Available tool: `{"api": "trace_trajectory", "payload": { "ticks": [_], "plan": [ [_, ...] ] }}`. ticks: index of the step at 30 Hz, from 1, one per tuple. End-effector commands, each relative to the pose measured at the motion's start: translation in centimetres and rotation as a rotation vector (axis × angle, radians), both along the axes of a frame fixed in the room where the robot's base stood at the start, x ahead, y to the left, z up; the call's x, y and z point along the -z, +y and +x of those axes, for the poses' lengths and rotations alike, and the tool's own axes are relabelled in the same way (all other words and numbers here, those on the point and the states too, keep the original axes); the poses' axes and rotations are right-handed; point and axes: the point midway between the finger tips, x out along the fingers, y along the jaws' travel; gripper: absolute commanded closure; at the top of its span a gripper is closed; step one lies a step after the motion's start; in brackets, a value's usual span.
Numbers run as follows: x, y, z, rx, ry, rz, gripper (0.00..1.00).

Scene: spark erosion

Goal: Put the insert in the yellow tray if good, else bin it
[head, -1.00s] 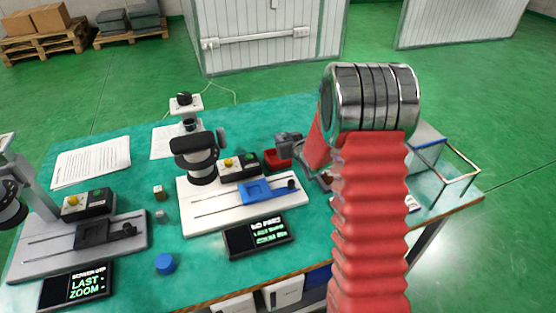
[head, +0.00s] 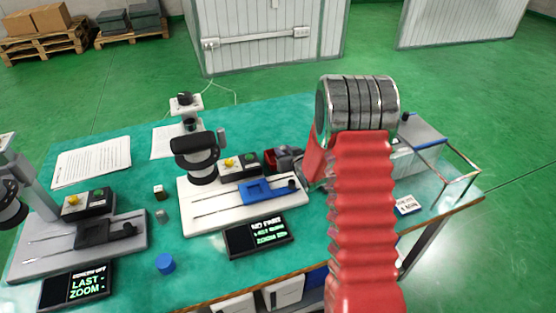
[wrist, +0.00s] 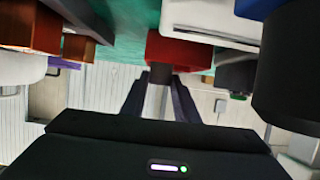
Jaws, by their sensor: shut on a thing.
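In the wrist view my gripper (wrist: 160,92) is shut on a small dark grey piece, likely the insert (wrist: 160,73), at its fingertips. A red bin (wrist: 180,52) shows just beyond the fingertips; I cannot tell whether the piece is over or inside it. In the head view my gripper (head: 287,160) is small and partly hidden by my red arm. It overlaps the red bin (head: 268,161), of which only a left part shows. The insert cannot be made out in the head view. I see no yellow tray in either view.
A white microscope stand (head: 242,202) with a blue fixture (head: 262,190) is left of my arm, with a display (head: 258,237) before it. A grey stand (head: 75,248) is farther left. A blue cap (head: 165,263) and small blocks lie between. A wire frame (head: 458,178) edges the right.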

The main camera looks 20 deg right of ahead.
Motion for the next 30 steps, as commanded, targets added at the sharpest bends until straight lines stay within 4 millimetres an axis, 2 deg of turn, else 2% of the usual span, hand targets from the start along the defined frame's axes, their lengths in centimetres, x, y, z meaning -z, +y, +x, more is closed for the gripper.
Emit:
{"api": "trace_trajectory", "payload": {
  "ticks": [7,8,17,30],
  "plan": [
    [-0.05,-0.04,0.04,0.0,-0.002,0.0,1.0],
    [-0.05,-0.03,0.04,0.0,-0.002,0.0,0.72],
    [0.01,-0.03,0.01,0.0,-0.001,0.0,0.51],
    [-0.26,-0.06,-0.77,0.001,0.001,0.0,0.51]
  ]
}}
